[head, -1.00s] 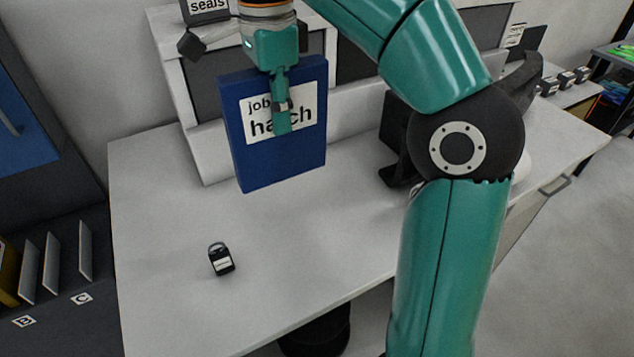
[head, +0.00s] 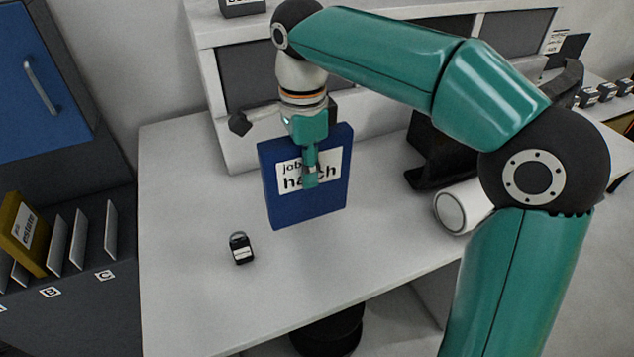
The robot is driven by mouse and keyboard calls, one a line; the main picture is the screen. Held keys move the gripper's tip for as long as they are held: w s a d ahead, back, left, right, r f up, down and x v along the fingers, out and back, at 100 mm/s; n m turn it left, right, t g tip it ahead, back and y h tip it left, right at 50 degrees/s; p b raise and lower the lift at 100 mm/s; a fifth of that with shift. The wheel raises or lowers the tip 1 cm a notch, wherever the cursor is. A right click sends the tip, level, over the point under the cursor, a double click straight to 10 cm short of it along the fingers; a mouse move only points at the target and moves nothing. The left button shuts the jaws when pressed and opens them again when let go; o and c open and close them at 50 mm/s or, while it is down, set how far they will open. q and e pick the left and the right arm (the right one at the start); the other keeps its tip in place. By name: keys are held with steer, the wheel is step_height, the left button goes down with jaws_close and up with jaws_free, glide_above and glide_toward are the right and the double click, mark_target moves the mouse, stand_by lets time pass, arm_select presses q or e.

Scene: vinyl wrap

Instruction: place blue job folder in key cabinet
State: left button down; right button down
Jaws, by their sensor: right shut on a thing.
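The blue job folder (head: 308,204) is upright, with a white label partly hidden by my finger, reading "job" and something like "hatch". My right gripper (head: 310,178) is shut on it near its top middle and holds it above the white desk. The key cabinet is probably the tall grey unit at the left, with a blue door (head: 28,85) that has a grey handle. Below the door, an open shelf (head: 95,300) has upright dividers and letter tags, B and C among them. A yellow folder (head: 25,232) stands there. My left gripper is out of view.
A small black padlock-like item (head: 240,248) with a white label lies on the desk (head: 190,190). A white roll (head: 462,209) and a black stand (head: 432,150) are at the right. A dark round bin (head: 328,335) stands below the desk's front edge. The desk's left part is mostly clear.

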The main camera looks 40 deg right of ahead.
mark_target(288, 203)
steer(key=shift+f+b, duration=2)
steer(key=shift+f, duration=0.3)
steer(key=shift+f, duration=0.25)
steer(key=c, duration=0.8)
jaws_free()
steer(key=shift+c, duration=0.2)
